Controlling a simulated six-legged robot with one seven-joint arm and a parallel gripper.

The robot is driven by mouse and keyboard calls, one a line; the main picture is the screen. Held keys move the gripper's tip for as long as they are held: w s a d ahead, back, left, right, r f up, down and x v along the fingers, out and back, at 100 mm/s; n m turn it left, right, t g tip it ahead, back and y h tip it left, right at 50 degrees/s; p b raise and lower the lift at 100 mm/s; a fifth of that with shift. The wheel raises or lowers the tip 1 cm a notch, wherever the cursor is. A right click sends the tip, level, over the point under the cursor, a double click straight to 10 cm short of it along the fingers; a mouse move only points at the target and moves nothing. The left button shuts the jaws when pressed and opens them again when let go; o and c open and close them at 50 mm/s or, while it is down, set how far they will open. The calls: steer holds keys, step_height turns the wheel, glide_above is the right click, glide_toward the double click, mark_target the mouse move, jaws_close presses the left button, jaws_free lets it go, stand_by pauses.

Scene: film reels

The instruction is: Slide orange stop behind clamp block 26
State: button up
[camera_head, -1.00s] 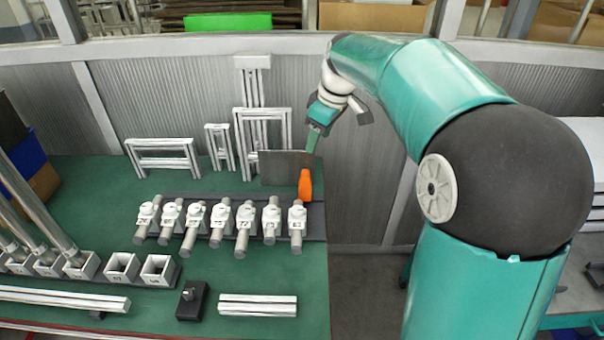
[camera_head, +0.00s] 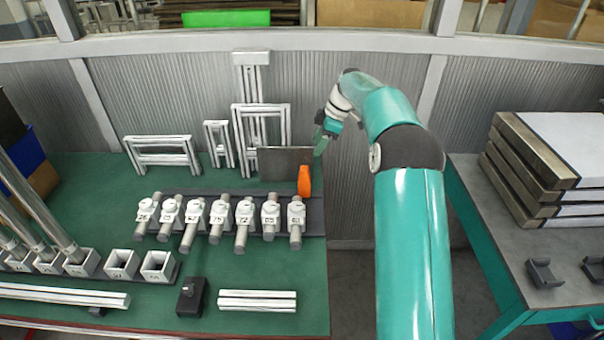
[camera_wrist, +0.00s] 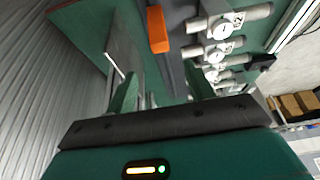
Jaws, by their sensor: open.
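The orange stop (camera_head: 304,181) stands upright behind the rightmost clamp block, at the right end of the row; it also shows in the wrist view (camera_wrist: 157,30). Clamp block 26 (camera_head: 145,214) appears to be the leftmost block, though its small label is hard to read. Each clamp block holds a grey rod. My gripper (camera_head: 320,150) is open and empty, above and to the right of the stop, apart from it. In the wrist view its two fingers (camera_wrist: 160,88) are spread, with the stop beyond them.
A thin grey plate (camera_head: 284,164) stands upright behind the stop. The dark base rail (camera_head: 314,220) carries several clamp blocks. White frames (camera_head: 163,157) stand behind the row. Square sockets (camera_head: 121,265) and a black block (camera_head: 192,298) lie in front.

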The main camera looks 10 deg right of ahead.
mark_target(304, 168)
steer(key=x, duration=1.4)
steer(key=shift+d, duration=0.15)
steer(key=shift+r, duration=0.1)
jaws_close()
